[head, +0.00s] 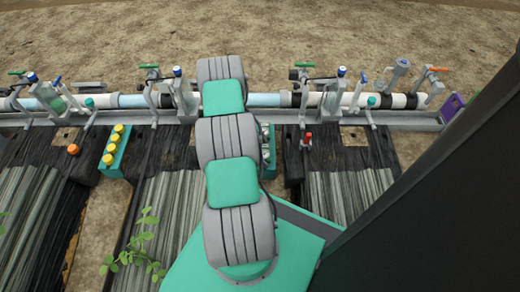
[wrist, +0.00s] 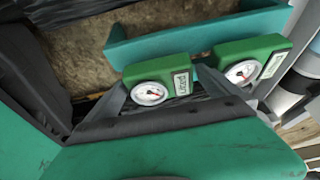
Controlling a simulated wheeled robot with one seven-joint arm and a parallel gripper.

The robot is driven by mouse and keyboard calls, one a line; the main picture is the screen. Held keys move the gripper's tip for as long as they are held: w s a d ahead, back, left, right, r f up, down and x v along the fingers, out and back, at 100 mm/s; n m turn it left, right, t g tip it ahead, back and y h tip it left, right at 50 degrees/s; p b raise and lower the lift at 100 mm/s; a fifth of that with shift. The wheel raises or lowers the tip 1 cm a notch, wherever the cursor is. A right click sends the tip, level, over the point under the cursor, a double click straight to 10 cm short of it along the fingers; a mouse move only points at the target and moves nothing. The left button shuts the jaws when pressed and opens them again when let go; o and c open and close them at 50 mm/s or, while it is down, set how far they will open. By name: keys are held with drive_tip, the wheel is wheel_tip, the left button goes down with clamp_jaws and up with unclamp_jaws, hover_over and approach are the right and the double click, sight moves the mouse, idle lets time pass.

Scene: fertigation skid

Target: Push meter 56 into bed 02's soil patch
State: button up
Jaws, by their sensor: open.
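Two green meters with round white dials and red needles show in the wrist view, one near the middle (wrist: 150,93) and one to its right (wrist: 245,70). Each bears a white label that I cannot read surely, so I cannot tell which is meter 56. My gripper (wrist: 160,92) is open, its grey fingers either side of the middle meter; I cannot tell whether they touch it. In the head view my arm hides the gripper. Bare soil patches show in the black bed covers at left (head: 66,135) and right (head: 353,136); no bed numbers are legible.
A teal tray (wrist: 195,38) lies by the meters; part of it (head: 272,150) shows right of my arm. Another teal tray (head: 113,152) holds yellow-capped items. A pipe manifold (head: 130,100) with valves crosses behind the beds. A leafy plant (head: 135,255) stands front left.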

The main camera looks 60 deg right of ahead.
drive_tip(key=shift+d+f, duration=0.1)
drive_tip(key=shift+f, duration=0.2)
drive_tip(key=shift+c, duration=0.2)
drive_tip(key=shift+r, duration=0.1)
drive_tip(key=c, duration=1.4)
drive_tip(key=shift+r+p, duration=3.65)
drive_tip(key=shift+r, duration=1.85)
